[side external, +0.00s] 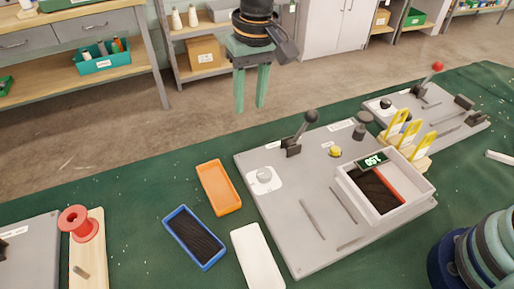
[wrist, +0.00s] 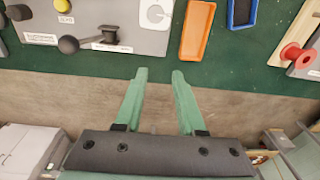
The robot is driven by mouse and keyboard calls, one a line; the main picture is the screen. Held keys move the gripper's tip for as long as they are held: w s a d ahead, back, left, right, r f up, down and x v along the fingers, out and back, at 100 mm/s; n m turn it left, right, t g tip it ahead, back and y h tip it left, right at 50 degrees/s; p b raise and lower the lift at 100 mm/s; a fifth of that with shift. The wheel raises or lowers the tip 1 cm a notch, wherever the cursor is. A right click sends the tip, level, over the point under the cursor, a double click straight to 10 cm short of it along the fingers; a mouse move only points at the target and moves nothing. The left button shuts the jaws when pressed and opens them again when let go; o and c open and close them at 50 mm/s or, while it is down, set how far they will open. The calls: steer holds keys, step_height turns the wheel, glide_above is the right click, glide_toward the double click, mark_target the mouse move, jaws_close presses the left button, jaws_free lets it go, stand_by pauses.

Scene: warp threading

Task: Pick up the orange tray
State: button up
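The orange tray (side external: 218,187) is a shallow rectangular tray lying on the green table, left of the grey board and just behind a blue tray. It looks empty. In the wrist view the orange tray (wrist: 196,30) is at the top, beyond my fingertips and a little right of them. My gripper (side external: 252,108) has two green fingers pointing down, spread apart with nothing between them. It hangs above and beyond the table's far edge, apart from the tray. The wrist view also shows my gripper (wrist: 159,76) with a clear gap between the fingers.
The blue tray (side external: 194,237) holds dark strands. A white tray (side external: 257,257) lies to its right. The grey board (side external: 300,222) carries a black-knobbed lever (side external: 309,118) and a white box (side external: 428,187). A red spool (side external: 80,223) stands at the left.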

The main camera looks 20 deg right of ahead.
steer(key=s+a+f, duration=0.2)
steer(key=a+f, duration=0.4)
steer(key=a, duration=0.1)
glide_above(230, 182)
steer(key=w, duration=0.1)
steer(key=shift+g+h, duration=0.3)
steer(key=shift+g, duration=0.1)
steer(key=f, duration=0.7)
steer(key=shift+a, duration=0.4)
steer(key=f, duration=0.3)
steer(key=s+d+f, duration=0.1)
steer(key=shift+f, duration=0.35)
steer(key=shift+a+f, duration=0.1)
steer(key=shift+f, duration=0.2)
jaws_close()
